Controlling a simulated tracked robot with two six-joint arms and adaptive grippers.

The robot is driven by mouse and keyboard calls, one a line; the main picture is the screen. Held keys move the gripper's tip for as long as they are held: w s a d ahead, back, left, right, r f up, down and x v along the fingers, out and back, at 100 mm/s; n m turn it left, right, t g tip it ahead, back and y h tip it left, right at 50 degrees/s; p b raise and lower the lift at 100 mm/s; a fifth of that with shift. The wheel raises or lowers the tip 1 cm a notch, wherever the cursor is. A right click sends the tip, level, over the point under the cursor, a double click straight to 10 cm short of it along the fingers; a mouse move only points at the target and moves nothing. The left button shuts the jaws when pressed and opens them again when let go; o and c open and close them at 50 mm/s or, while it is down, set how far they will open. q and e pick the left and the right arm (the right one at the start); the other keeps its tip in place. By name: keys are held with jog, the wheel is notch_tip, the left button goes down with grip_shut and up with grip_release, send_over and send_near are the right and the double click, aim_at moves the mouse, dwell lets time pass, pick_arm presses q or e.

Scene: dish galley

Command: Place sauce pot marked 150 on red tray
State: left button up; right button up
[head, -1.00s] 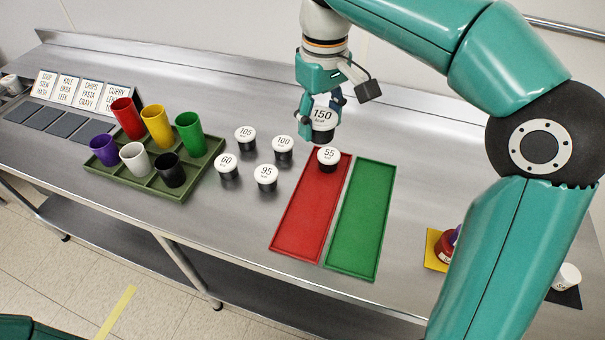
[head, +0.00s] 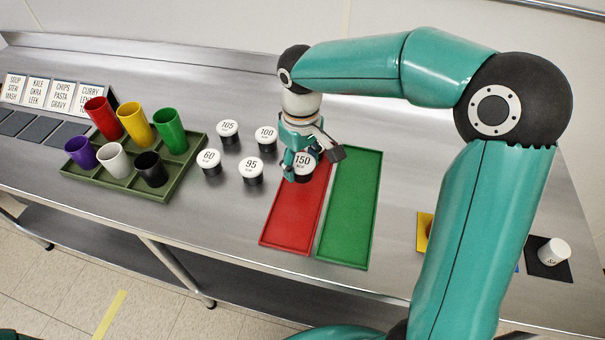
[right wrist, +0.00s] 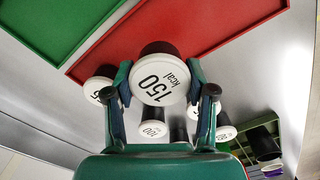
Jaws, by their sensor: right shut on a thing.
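The sauce pot marked 150 (head: 302,161), black with a white lid, is between the fingers of my right gripper (head: 297,168). In the head view it appears over the far end of the red tray (head: 290,222); I cannot tell whether it touches the tray. In the right wrist view the pot marked 150 (right wrist: 160,82) sits between both fingertips (right wrist: 160,88), with the red tray (right wrist: 195,30) behind it. My left gripper is not in view.
The green tray (head: 349,210) lies right beside the red one. Pots marked 105 (head: 228,130), 100 (head: 266,137), 60 (head: 209,161) and 95 (head: 251,170) stand left. Another pot (right wrist: 103,88) is partly hidden by a finger. A cup rack (head: 115,190) is farther left.

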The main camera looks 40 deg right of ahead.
aim_at(301, 176)
jog(key=shift+f, duration=2.1)
jog(key=shift+f, duration=0.1)
jog(key=o, duration=1.2)
jog(key=shift+c, duration=0.2)
notch_tip(301, 176, up, 12)
jog(key=shift+r, duration=0.15)
